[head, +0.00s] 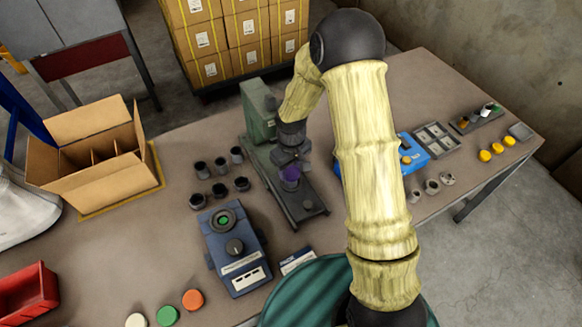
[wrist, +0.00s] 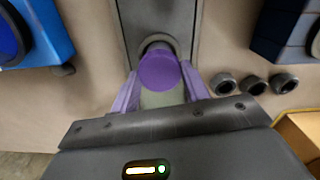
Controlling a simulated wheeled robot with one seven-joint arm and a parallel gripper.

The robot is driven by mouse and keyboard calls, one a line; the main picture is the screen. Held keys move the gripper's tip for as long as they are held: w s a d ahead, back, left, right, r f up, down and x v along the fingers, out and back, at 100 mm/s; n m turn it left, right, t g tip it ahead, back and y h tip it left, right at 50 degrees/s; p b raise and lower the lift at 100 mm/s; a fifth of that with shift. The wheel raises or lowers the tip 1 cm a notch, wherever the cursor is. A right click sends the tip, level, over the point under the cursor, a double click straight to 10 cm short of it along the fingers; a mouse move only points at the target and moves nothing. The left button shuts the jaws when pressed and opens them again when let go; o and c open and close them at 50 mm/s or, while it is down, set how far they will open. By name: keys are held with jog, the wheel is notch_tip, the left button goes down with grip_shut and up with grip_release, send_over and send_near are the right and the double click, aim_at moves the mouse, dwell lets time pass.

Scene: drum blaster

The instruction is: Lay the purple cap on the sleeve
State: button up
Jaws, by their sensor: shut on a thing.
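The purple cap (wrist: 158,73) is between the fingertips of my gripper (wrist: 160,88), which is shut on it. In the head view the cap (head: 290,173) is seen at the machine's grey base, below my gripper (head: 289,164). A dark grey sleeve (wrist: 157,46) shows as a round rim just beyond the cap in the wrist view, and the cap overlaps part of it. It also shows under the cap in the head view (head: 290,185). I cannot tell whether the cap touches the sleeve.
The green machine (head: 258,110) stands behind my gripper. Several dark sleeves (head: 220,190) stand to its left. A blue device (head: 235,248) is in front, and a blue box (head: 413,153) is to the right. An open carton (head: 95,190) stands at the left.

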jog(key=shift+f, duration=0.1)
dwell(0.3)
jog(key=o, duration=1.5)
jog(key=shift+r+p, duration=2.35)
jog(key=shift+r, duration=0.7)
jog(key=s+d+r+m+t, duration=0.1)
jog(key=s+d+r+m, duration=0.1)
jog(key=s+r, duration=0.3)
jog(key=s+d+r+m, duration=0.2)
jog(key=s+d+r, duration=0.2)
jog(key=s+r, duration=0.1)
jog(key=s+d+r+m+t, duration=0.1)
jog(key=s+d+r+m, duration=0.1)
jog(key=s+d+r, duration=0.2)
jog(key=shift+s+d+r+m+t, duration=0.1)
jog(key=shift+s+r+m+t, duration=0.2)
jog(key=shift+s+r, duration=0.55)
